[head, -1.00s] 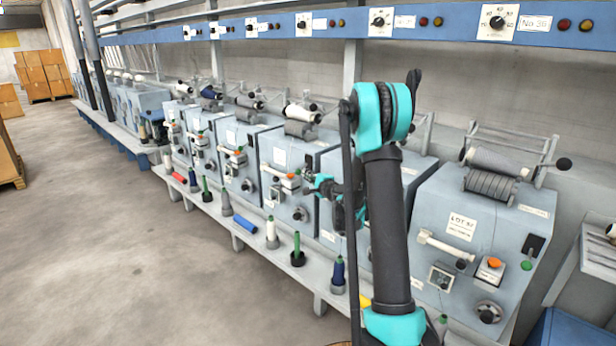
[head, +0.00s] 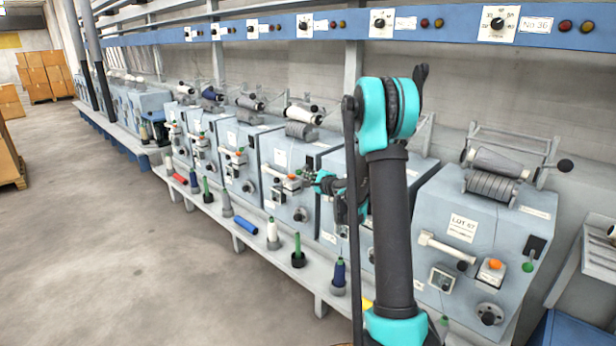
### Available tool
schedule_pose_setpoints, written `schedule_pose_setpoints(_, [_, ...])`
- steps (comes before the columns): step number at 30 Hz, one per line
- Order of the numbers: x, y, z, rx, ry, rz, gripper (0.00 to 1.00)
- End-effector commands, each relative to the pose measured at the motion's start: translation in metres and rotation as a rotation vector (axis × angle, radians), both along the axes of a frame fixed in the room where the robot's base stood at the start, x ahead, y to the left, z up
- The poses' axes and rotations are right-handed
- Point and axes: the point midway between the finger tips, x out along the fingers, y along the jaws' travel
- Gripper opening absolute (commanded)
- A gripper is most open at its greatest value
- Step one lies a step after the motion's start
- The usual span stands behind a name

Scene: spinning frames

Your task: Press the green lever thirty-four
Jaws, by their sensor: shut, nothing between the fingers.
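My gripper (head: 314,181) is shut and empty. It is at the front of a blue-grey spinning machine (head: 272,160) left of my arm, by the upper right of its front panel. A small patch of green shows at the gripper; the lever there is mostly hidden, and I cannot tell whether the fingers touch it. The nearest machine at right has a clear green lever knob (head: 528,267) below a black slot. The plate (head: 537,24) above it reads No 36. The other plates are too small to read, so I cannot confirm number thirty-four.
A blue rail (head: 455,24) with dials runs above. My arm hides much of one machine.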

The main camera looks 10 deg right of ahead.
Motion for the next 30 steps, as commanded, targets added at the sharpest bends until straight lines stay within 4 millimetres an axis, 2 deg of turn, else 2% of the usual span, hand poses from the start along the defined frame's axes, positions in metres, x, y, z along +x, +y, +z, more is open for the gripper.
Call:
schedule_pose_setpoints(18, [-0.001,0.001,0.021,0.316,0.267,0.000,0.00])
schedule_pose_setpoints(30, [-0.001,0.001,0.024,0.312,0.263,0.000,0.00])
